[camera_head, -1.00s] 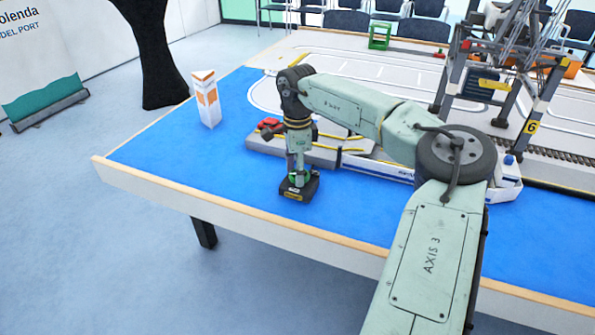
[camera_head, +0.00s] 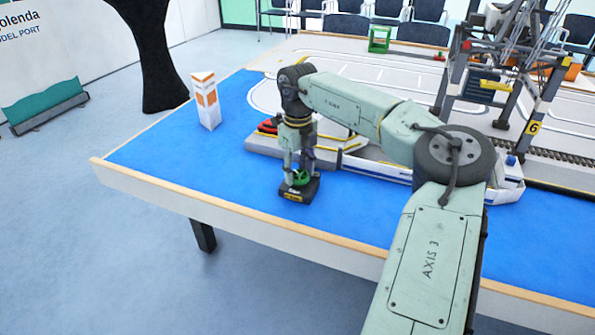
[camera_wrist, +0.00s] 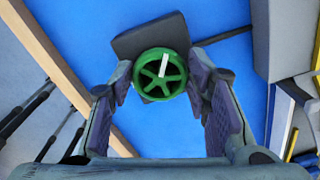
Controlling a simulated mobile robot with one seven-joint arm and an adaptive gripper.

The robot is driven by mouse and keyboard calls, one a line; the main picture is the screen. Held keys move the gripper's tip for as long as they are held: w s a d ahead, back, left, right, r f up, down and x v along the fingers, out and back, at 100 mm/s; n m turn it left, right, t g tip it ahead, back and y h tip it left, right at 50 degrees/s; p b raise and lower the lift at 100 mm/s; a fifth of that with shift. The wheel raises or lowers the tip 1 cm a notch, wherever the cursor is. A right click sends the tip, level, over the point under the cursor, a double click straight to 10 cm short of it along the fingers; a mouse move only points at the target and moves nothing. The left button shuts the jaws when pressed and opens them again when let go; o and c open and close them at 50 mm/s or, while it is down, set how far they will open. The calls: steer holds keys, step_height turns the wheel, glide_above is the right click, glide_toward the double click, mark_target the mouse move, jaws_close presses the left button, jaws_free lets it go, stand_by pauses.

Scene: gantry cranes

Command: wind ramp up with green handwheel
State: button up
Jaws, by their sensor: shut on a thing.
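The green handwheel (camera_head: 301,178) sits on a small dark base (camera_head: 296,193) on the blue tabletop, near the table's front edge. In the wrist view the spoked green handwheel (camera_wrist: 150,86) carries a white mark on its upper right. My gripper (camera_wrist: 160,74) points down over it, with one finger on each side of the rim, shut on it. In the head view my gripper (camera_head: 299,174) partly hides the wheel. A grey platform (camera_head: 325,158) with yellow edging lies just behind; I cannot tell which part of it is the ramp.
A white-and-orange three-sided sign (camera_head: 206,100) stands to the left. A red part (camera_head: 267,127) shows by the platform. A white-and-blue boat hull (camera_head: 385,170) lies to the right, and a gantry crane (camera_head: 535,105) stands at the back right. The blue surface left of the wheel is clear.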

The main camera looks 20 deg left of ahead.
mark_target(301, 174)
steer(key=m, duration=0.4)
steer(key=shift+w+d+m+b, duration=0.1)
steer(key=shift+w+m+b, duration=0.05)
steer(key=shift+m+b, duration=0.25)
steer(key=m+b, duration=0.1)
steer(key=m, duration=0.4)
steer(key=shift+d, duration=0.1)
steer(key=m+b, duration=0.1)
steer(key=m, duration=0.4)
steer(key=shift+d, duration=0.1)
steer(key=m+b, duration=0.1)
steer(key=m, duration=0.3)
steer(key=shift+d+m, duration=0.1)
steer(key=shift+m, duration=0.2)
steer(key=o, duration=1.2)
steer(key=shift+c, duration=0.2)
step_height(301, 174, up, 12)
